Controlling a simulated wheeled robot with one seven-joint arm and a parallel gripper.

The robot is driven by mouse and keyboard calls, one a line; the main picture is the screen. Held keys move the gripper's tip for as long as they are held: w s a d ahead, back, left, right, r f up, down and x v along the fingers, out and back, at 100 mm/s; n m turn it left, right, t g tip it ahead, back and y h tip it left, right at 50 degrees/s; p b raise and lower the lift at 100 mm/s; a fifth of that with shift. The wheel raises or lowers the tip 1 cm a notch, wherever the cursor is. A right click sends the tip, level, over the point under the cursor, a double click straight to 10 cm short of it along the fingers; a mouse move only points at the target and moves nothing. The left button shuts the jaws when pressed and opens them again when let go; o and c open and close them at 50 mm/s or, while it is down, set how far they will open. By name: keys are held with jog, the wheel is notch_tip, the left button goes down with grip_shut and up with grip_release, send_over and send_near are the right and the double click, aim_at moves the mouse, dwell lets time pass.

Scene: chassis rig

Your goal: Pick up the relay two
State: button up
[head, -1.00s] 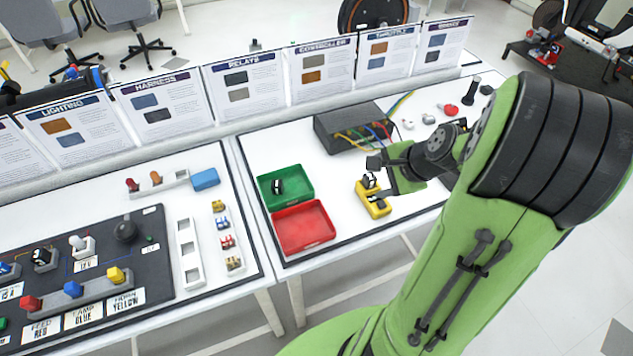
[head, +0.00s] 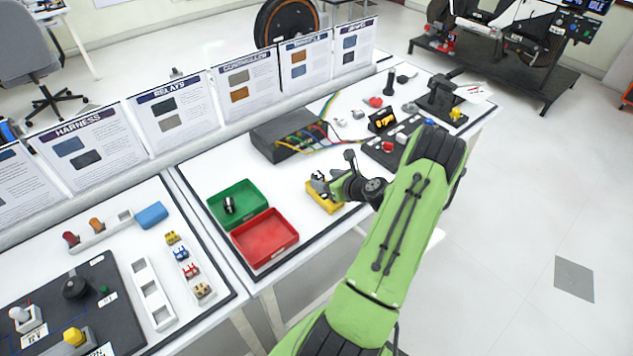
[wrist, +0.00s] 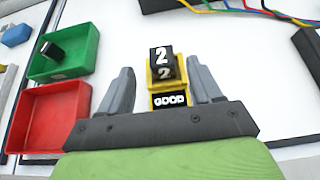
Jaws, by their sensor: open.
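Relay two (wrist: 162,60) is a black block marked with a white 2. In the wrist view it sits upright in a yellow holder (wrist: 168,86) labelled GOOD. My gripper (wrist: 160,88) is open, with one grey finger on each side of the holder and relay in that view. I cannot tell whether the fingers touch either one. In the head view my gripper (head: 335,180) is over the yellow holder (head: 324,197), and it largely hides the relay.
A green tray (head: 250,193) holding a black relay and an empty red tray (head: 265,238) lie left of the holder. A dark box with coloured wires (head: 283,130) stands behind it. More parts lie on the table to the right.

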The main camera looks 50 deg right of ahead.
aim_at(320, 176)
jog(key=b+x, duration=0.1)
jog(key=x, duration=0.4)
jog(key=shift+w+d, duration=0.15)
